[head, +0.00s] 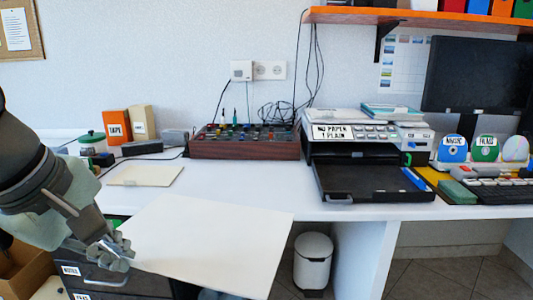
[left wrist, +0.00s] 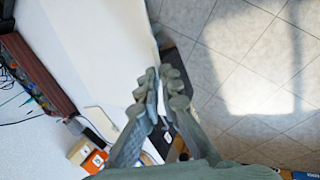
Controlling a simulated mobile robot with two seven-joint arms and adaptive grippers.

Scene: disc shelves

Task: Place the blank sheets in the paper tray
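The blank sheets (head: 210,245) show as one large white, flat layer in front of the table's edge. My left gripper (head: 118,252) is at their left end, with its fingers closed on the edge. In the left wrist view the fingertips (left wrist: 160,80) meet at the edge of the white sheets (left wrist: 95,40). The paper tray (head: 375,183) is black and sticks out at the front of the printer (head: 355,140), which bears a label reading "NO PAPER 1 PLAIN". The tray looks empty and is apart from the sheets, to their upper right. My right gripper does not show.
A cream flat piece (head: 145,176) lies on the white table (head: 250,190). A wooden-sided mixer (head: 245,145) stands left of the printer, a keyboard (head: 500,190) and disc stands to its right. A white bin (head: 313,262) stands on the floor below.

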